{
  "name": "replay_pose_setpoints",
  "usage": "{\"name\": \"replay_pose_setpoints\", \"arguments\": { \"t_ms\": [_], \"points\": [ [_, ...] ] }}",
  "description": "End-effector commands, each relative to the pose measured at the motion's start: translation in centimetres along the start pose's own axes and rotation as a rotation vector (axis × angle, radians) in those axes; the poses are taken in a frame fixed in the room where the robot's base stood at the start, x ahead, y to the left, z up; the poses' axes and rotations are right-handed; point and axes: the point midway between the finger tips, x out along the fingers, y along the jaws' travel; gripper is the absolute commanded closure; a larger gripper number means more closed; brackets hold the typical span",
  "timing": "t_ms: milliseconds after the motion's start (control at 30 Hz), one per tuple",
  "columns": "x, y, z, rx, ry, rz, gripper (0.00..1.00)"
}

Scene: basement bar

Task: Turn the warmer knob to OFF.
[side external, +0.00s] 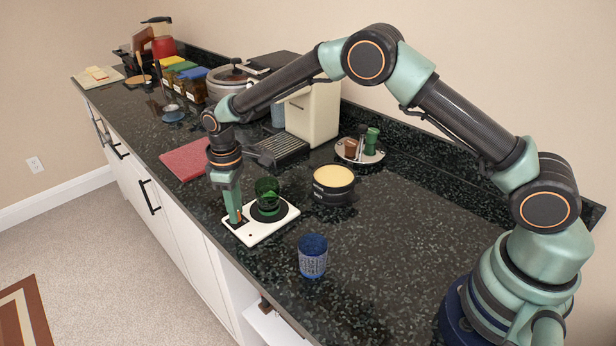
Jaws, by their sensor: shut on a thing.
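The warmer (258,232) is a white slab with a round black plate, on the dark counter near its front edge. A green glass (267,190) stands on the black plate. My gripper (235,219) points down at the left end of the warmer, beside the glass. Its jaws are shut on the warmer knob, which is mostly hidden between the fingers. The knob's pointer and the OFF mark are too small to read from here.
A blue patterned cup (312,256) stands right of the warmer. A black tub with a pale yellow top (333,184) is behind it. A red mat (187,160) lies to the left. A round tray (360,153) holds small jars. The counter at right is clear.

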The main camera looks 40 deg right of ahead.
Motion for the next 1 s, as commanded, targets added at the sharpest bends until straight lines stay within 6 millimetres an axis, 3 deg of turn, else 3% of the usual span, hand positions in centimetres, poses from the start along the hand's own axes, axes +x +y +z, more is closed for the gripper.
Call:
{"name": "replay_pose_setpoints", "arguments": {
  "t_ms": [500,1000],
  "points": [
    [-0.14,0.03,-0.12,-0.465,0.003,0.002,1.00],
    [-0.17,0.04,-0.16,-0.689,0.004,0.003,1.00]
  ]
}}
